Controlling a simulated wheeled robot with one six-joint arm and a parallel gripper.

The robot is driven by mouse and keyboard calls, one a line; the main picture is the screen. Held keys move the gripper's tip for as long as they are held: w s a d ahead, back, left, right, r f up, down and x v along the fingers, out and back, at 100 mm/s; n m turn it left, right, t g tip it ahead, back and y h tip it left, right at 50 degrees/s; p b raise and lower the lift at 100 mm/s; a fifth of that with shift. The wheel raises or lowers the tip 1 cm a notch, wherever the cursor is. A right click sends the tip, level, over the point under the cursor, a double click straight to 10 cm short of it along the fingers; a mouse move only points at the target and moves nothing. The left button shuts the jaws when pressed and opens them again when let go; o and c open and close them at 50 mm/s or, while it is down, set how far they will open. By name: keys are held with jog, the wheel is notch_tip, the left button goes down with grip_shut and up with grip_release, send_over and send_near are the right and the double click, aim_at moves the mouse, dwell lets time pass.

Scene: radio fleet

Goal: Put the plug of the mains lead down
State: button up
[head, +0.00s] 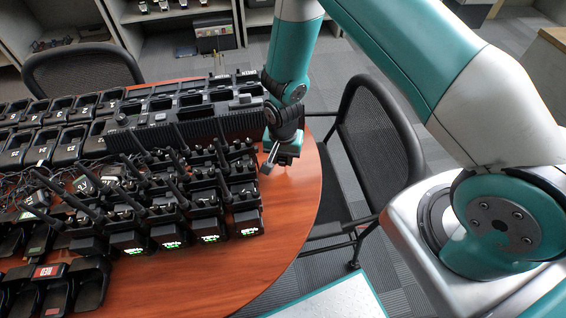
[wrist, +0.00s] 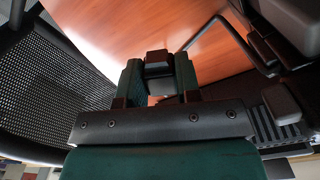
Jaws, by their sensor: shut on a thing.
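The plug (wrist: 158,58) is a small dark block between the two fingers of my gripper (wrist: 158,76) in the wrist view. The fingers are shut on it, and bare wooden tabletop shows beyond. In the head view my gripper (head: 270,166) points down at the right part of the round wooden table (head: 292,205), just right of the radios. The plug is too small there to tell apart from the fingers. I cannot tell whether it touches the tabletop. A thin dark line (wrist: 206,24) curves beside it in the wrist view; it may be the lead.
Several handheld radios (head: 205,200) stand in chargers left of my gripper. A long black charger bank (head: 185,128) lies behind them. Loose cables and more chargers fill the left. Bare wood lies at the table's front right. A black mesh chair (head: 375,135) stands close to the right edge.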

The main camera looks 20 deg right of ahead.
aim_at(283, 171)
jog(key=shift+f+p, duration=0.3)
jog(key=shift+f, duration=1.85)
jog(key=shift+f, duration=0.1)
jog(key=shift+f, duration=0.15)
jog(key=o, duration=0.9)
jog(key=shift+r, duration=0.2)
